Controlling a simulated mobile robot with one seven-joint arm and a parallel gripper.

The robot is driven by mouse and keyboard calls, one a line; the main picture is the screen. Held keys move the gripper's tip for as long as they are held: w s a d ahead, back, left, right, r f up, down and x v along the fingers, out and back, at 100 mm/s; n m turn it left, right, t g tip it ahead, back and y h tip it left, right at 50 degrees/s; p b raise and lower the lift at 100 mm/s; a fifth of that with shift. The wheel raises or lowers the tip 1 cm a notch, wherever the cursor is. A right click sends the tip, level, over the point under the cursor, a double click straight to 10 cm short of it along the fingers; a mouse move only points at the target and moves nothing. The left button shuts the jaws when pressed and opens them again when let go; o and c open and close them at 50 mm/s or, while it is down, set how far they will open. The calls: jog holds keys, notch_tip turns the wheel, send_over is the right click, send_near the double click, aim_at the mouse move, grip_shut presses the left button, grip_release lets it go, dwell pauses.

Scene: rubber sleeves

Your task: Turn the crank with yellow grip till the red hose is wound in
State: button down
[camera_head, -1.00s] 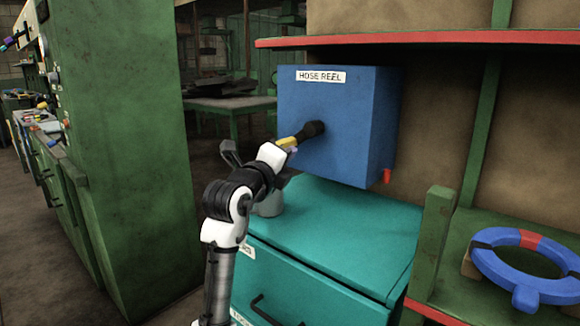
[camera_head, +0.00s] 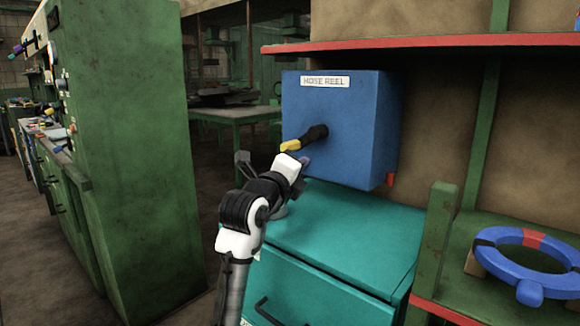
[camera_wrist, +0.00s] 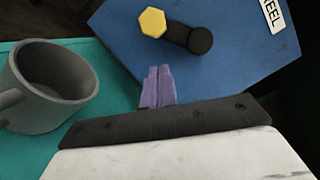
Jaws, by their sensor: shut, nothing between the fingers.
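The blue hose reel box (camera_head: 340,125) stands on the teal cabinet. Its black crank arm (camera_head: 316,134) points left, with the yellow grip (camera_head: 290,146) at its outer end. In the wrist view the yellow grip (camera_wrist: 152,22) shows end-on, left of the black hub (camera_wrist: 200,40). A short red hose end (camera_head: 390,180) shows at the box's lower right edge. My gripper (camera_head: 305,161) is below and right of the grip, apart from it. In the wrist view its purple fingers (camera_wrist: 158,86) are shut and empty, in front of the box.
A grey mug (camera_wrist: 48,85) stands on the teal cabinet (camera_head: 350,225), left of my fingers. A red-edged shelf (camera_head: 430,42) runs above the box. A green post (camera_head: 433,240) and a blue ring (camera_head: 525,262) are at right. A green cabinet (camera_head: 125,140) stands at left.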

jog(key=d+b+v, duration=0.1)
jog(key=v, duration=0.9)
jog(key=shift+s+f, duration=0.25)
jog(key=shift+s, duration=0.05)
jog(key=shift+a, duration=0.15)
